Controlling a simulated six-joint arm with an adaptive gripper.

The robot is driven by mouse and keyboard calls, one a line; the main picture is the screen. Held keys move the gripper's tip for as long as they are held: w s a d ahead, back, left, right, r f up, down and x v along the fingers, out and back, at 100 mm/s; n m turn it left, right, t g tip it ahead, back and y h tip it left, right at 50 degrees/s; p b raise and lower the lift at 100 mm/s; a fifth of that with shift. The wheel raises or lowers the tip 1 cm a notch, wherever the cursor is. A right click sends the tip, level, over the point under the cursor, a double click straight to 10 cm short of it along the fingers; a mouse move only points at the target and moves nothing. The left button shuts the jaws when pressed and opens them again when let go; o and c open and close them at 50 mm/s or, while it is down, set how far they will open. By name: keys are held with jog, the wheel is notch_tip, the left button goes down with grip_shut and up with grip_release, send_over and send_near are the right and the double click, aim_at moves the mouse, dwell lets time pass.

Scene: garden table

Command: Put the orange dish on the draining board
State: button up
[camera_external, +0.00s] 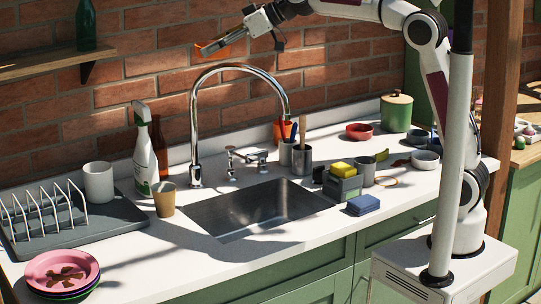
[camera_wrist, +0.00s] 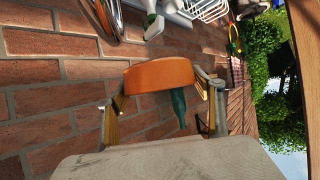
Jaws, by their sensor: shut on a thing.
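In the wrist view the orange dish (camera_wrist: 160,74) spans the space between the two fingers. The dark grey draining board (camera_external: 85,236) lies on the counter at the far left, well below and left of my gripper. A white wire rack (camera_external: 42,208) and a white mug (camera_external: 98,181) stand on it.
The chrome tap (camera_external: 240,68) arches over the sink (camera_external: 255,205). A spray bottle (camera_external: 143,150) and a tan cup (camera_external: 164,199) stand between sink and board. Pink stacked plates (camera_external: 62,270) sit in front of the board. A wall shelf (camera_external: 45,65) holds a green bottle (camera_external: 86,25).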

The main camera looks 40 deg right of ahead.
jog(key=s+a+f+n+g+y, duration=0.1)
jog(key=s+a+f+n, duration=0.1)
jog(key=s+a+f, duration=0.45)
jog(key=s+a+f+n+g+y, duration=0.15)
jog(key=s+a+f, duration=0.25)
jog(key=a+f, duration=0.5)
jog(key=n+g, duration=0.2)
jog(key=g, duration=0.1)
send_over(186, 262)
notch_tip(186, 262, down, 15)
jog(key=shift+f, duration=3.05)
jog(key=shift+f, duration=1.9)
jog(key=shift+f, duration=0.1)
